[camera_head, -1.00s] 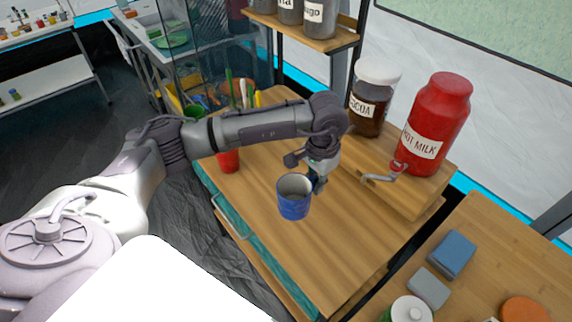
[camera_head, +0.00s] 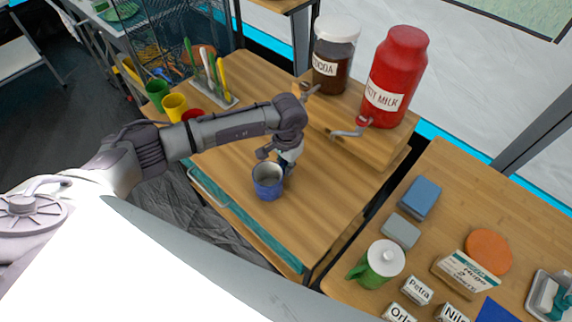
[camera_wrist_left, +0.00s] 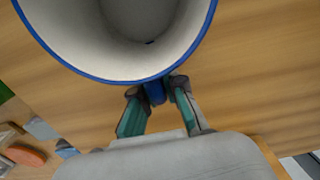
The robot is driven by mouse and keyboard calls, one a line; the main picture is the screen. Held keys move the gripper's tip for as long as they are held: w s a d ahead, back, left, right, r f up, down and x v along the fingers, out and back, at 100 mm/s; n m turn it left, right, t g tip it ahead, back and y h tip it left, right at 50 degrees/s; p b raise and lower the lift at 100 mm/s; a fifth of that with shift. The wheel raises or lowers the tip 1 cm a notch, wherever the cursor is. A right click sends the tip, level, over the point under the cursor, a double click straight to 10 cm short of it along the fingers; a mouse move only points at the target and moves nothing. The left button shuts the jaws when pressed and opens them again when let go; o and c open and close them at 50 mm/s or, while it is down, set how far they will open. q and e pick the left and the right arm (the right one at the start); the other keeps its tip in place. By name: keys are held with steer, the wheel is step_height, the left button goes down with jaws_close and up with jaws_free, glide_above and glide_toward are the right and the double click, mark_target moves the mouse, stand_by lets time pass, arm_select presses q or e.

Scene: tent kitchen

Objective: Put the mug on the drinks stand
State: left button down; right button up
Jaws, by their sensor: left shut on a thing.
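The blue mug (camera_head: 268,189) is upright over the front part of the wooden table (camera_head: 335,200), its pale inside showing. I cannot tell whether its base touches the wood. My left gripper (camera_head: 287,166) is at its far right side. In the left wrist view the fingers (camera_wrist_left: 157,93) are shut on the blue handle, and the mug (camera_wrist_left: 130,72) looks empty. A raised wooden stand (camera_head: 352,148) at the table's back right bears a cocoa jar (camera_head: 333,60) and a red hot milk dispenser (camera_head: 396,80), each with a tap in front. My right gripper is out of view.
Green (camera_head: 157,93), yellow (camera_head: 174,106) and red cups stand at the table's left, the red one partly behind my arm. Behind them is a holder with coloured utensils (camera_head: 222,85). A second table (camera_head: 430,240) at right holds a green mug (camera_head: 379,264), boxes and name blocks.

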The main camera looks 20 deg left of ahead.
arm_select(q)
steer(key=shift+f, duration=0.15)
steer(key=c, duration=1.2)
jaws_free()
steer(key=shift+c, duration=0.2)
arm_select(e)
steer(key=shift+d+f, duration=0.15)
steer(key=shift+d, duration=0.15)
arm_select(q)
steer(key=shift+r, duration=0.3)
step_height(320, 180, up, 11)
steer(key=b, duration=0.3)
steer(key=shift+d+f, duration=0.1)
steer(key=shift+f, duration=0.05)
steer(key=shift+r, duration=0.55)
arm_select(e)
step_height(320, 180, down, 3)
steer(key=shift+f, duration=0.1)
